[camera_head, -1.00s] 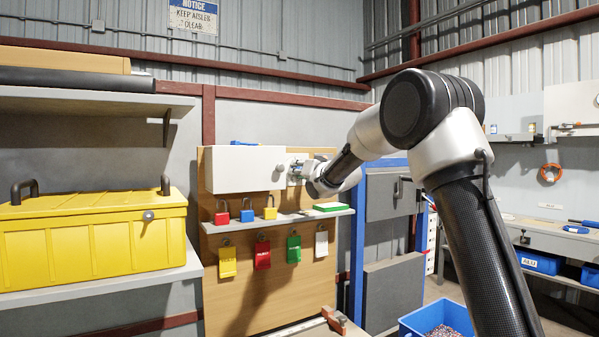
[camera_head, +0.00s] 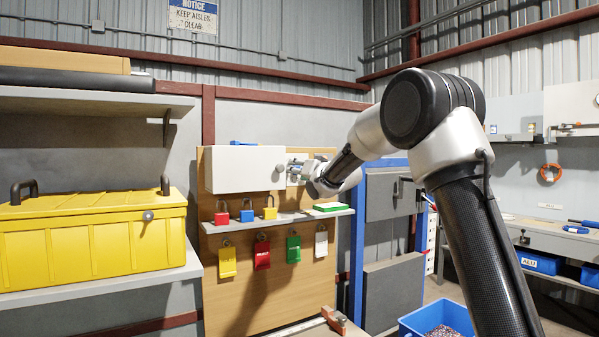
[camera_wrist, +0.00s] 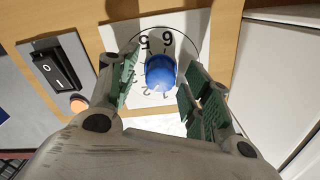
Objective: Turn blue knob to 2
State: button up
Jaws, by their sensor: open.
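The blue knob (camera_wrist: 160,72) sits on a white dial plate (camera_wrist: 182,26) in the wrist view. The digits 5 and 6 show at the dial's top edge; smaller marks below the knob are partly hidden and hard to read. My gripper (camera_wrist: 158,80) is open, with one green-padded finger on each side of the knob. A small gap shows between the knob and each finger. In the head view my gripper (camera_head: 297,171) is beside the right end of a white box, and the knob cannot be made out there.
A black rocker switch (camera_wrist: 54,68) and an orange button (camera_wrist: 78,104) sit left of the dial. In the head view, the white box (camera_head: 238,170) is left of my gripper. A shelf (camera_head: 270,221) with several padlocks is below.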

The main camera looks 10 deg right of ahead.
jog(key=v, duration=1.2)
jog(key=s+d+f+g+h, duration=0.2)
jog(key=d+f+g+h, duration=0.15)
jog(key=f, duration=0.75)
jog(key=s+d+f+n+g+h, duration=0.1)
jog(key=s+d+f+g, duration=0.1)
jog(key=s+f, duration=0.25)
jog(key=s+d+f+g+h, duration=0.1)
jog(key=s+d+f+g, duration=0.2)
jog(key=s, duration=0.3)
jog(key=s+d+g, duration=0.1)
jog(key=s+g, duration=0.1)
jog(key=s, duration=1.4)
jog(key=s+d+f+g, duration=0.1)
jog(key=s+d+g, duration=0.1)
jog(key=s, duration=1.5)
jog(key=shift+f, duration=0.15)
